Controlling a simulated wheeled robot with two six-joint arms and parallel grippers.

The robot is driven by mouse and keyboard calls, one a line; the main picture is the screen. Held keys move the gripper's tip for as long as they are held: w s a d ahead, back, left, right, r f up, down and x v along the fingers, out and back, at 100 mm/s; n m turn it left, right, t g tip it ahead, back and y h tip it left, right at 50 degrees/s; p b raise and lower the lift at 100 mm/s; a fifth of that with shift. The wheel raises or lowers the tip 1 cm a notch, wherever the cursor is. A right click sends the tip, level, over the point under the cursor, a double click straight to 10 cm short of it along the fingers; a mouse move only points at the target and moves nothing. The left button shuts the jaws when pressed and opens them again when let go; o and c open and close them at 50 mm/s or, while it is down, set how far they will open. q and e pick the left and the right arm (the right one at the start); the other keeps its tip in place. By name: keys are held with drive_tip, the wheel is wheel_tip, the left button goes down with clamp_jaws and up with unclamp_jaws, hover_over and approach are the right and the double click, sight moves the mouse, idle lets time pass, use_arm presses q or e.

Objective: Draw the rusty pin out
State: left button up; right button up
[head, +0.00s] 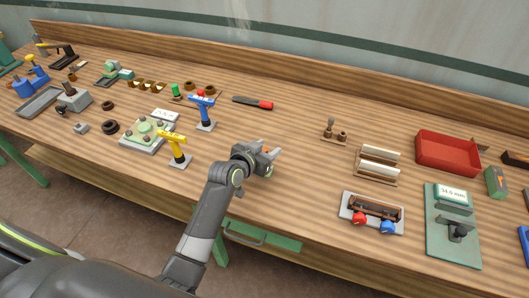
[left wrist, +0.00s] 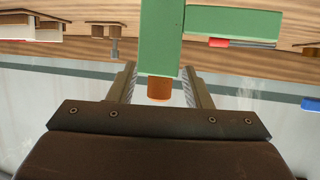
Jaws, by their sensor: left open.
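The rusty pin (left wrist: 158,88) is a short orange-brown stub in the left wrist view. It sticks out of the end of a green block (left wrist: 161,38). My left gripper (left wrist: 160,68) is open, with one finger on each side of the pin and a gap showing on both sides. In the head view the left gripper (head: 271,152) is above the middle of the bench, with a small orange spot between its fingers. The green block is mostly hidden there by the gripper. My right gripper is not in view.
A yellow-topped tool (head: 174,146) and a blue-topped tool (head: 203,111) stand left of the gripper. A red-handled tool (head: 254,102) lies behind it. A wooden rack (head: 376,180) and a red tray (head: 447,152) are to the right. Bare bench (head: 300,180) lies between.

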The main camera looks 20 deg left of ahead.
use_arm(q)
drive_tip(key=shift+w+d+f, duration=0.1)
drive_tip(key=shift+w+f, duration=0.05)
drive_tip(key=shift+w, duration=0.15)
clamp_jaws()
wheel_tip(320, 180, up, 10)
drive_tip(key=shift+b, duration=0.4)
idle(0.4)
